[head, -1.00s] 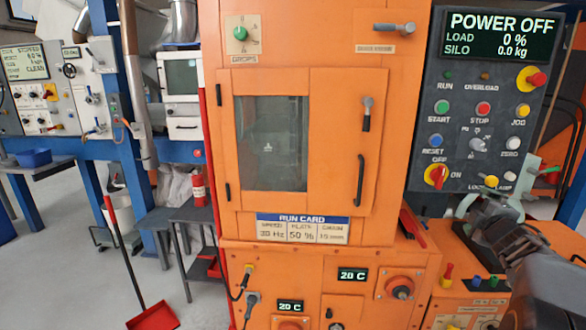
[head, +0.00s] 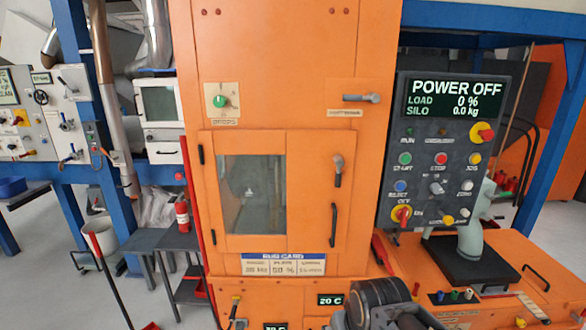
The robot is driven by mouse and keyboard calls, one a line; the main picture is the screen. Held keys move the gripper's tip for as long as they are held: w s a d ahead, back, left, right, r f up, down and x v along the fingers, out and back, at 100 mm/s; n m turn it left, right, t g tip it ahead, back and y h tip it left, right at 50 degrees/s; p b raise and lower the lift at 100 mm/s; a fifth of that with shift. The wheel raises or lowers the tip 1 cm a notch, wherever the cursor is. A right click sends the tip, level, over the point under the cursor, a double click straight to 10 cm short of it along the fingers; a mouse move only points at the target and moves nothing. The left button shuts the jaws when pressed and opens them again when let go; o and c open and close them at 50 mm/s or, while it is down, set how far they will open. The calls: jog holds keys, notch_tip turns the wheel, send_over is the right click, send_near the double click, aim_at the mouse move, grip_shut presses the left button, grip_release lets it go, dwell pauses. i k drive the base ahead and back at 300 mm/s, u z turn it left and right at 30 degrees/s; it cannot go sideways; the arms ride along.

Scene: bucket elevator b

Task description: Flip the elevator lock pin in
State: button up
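A grey horizontal lever (head: 360,97) sticks out at the upper right of the orange elevator housing (head: 280,60), above a small label too blurred to read. A second grey handle (head: 338,170) hangs down on the right side of the shut door (head: 310,200). I cannot tell for sure which of these is the lock pin. The dark end of my arm (head: 378,303) shows at the bottom centre, below and in front of the door, apart from both handles. Its fingertips cannot be made out.
A control panel (head: 440,150) reading POWER OFF stands to the right of the housing. An orange bench (head: 510,250) with a grey-green curved fitting (head: 470,238) lies below it. A black door handle (head: 333,222) juts out. A red fire extinguisher (head: 182,215) stands at left.

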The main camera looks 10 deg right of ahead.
aim_at(448, 220)
jog(key=k, duration=1.35)
jog(key=z, duration=0.75)
jog(key=i, duration=1.55)
jog(key=u, duration=0.75)
